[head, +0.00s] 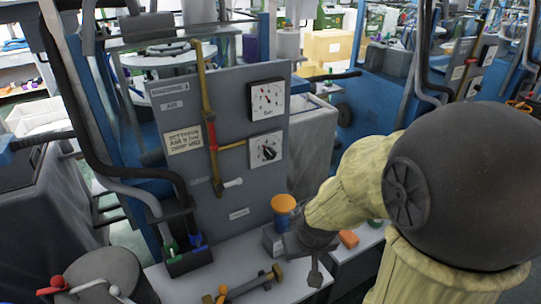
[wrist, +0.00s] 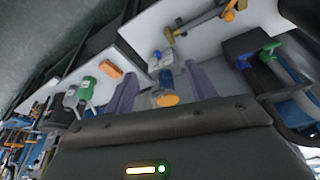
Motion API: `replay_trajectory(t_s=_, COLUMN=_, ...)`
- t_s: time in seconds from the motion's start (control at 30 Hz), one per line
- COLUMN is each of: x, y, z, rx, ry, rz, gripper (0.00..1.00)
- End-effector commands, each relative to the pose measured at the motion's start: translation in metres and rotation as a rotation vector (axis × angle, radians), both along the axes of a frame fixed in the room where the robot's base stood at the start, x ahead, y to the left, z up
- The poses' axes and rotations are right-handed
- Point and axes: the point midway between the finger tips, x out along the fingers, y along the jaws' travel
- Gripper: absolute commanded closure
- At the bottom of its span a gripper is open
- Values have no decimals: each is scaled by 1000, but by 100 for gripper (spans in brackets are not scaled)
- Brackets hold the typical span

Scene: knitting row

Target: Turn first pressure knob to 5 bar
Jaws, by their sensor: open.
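A grey upright panel (head: 225,200) labelled "MASCHINE 1" stands at centre left in the head view. It carries a white pressure gauge (head: 266,99) with a red needle, and below it a white dial with a black knob (head: 268,152). A blue part with an orange cap (head: 284,203) stands at the panel's lower right; it also shows in the wrist view (wrist: 168,99). I cannot tell which is the first pressure knob. My gripper (wrist: 162,90) is open, its two purple-grey fingers apart on either side of the orange-capped part in the wrist view. Contact cannot be told.
A brass pipe (head: 208,100) with a red valve runs up the panel. A sign (head: 184,139) hangs left of it. Tools (head: 240,285) lie on the white bench below, and an orange block (head: 348,239) lies right of my gripper. Another machine stands behind at right.

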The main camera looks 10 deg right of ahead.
Motion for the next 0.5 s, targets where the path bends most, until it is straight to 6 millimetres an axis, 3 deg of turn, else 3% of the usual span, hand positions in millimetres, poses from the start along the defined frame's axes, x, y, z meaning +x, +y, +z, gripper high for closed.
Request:
replay_trajectory(t_s=0.3, x=106, y=-25, z=-7, rx=-47, ry=-340, rz=105, gripper=44)
replay_trajectory(t_s=0.5, x=162, y=-32, z=-7, rx=-33, ry=-586, rz=185, gripper=44)
